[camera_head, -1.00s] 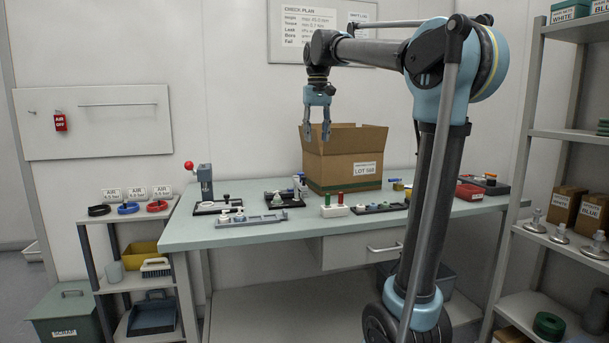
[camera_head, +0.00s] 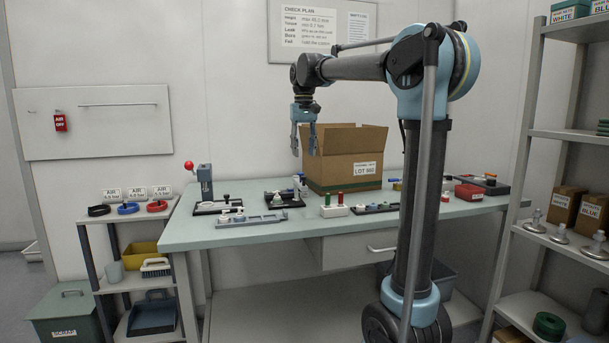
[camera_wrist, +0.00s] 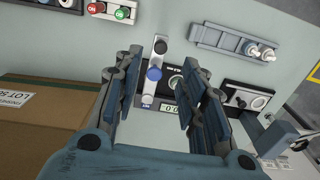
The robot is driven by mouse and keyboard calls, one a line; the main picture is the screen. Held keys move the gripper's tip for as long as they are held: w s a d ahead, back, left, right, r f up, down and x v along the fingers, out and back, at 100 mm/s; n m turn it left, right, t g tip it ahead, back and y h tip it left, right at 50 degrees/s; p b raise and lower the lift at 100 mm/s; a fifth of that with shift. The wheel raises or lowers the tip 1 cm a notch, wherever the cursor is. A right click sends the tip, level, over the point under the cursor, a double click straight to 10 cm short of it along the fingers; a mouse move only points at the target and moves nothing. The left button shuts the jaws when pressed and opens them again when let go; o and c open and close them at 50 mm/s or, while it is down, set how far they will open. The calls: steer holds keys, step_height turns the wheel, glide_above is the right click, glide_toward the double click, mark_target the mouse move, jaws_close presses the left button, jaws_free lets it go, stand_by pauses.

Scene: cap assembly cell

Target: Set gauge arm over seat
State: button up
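My gripper (camera_head: 303,151) is open and empty, hanging above the bench in front of the box. The gauge stands below it on a black base (camera_head: 285,203). In the wrist view, between my open fingers (camera_wrist: 158,60), the pale gauge arm (camera_wrist: 150,88) carries a blue knob (camera_wrist: 153,73) and has a dark round top at its far end. The round seat (camera_wrist: 176,82) lies right of the arm, partly hidden by my right finger. The arm appears beside the seat, not over it. A digital display (camera_wrist: 171,109) sits near them. My fingers appear apart from the gauge.
An open cardboard box (camera_head: 345,172) stands close behind the gauge, left in the wrist view (camera_wrist: 45,125). A red-knobbed press (camera_head: 204,185), a grey rail fixture (camera_head: 252,220) and a white block with red and green buttons (camera_head: 334,210) stand nearby.

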step_height(320, 180, down, 8)
steer(key=shift+f, duration=0.25)
jaws_close()
steer(key=shift+d, duration=0.2)
steer(key=shift+a, duration=0.15)
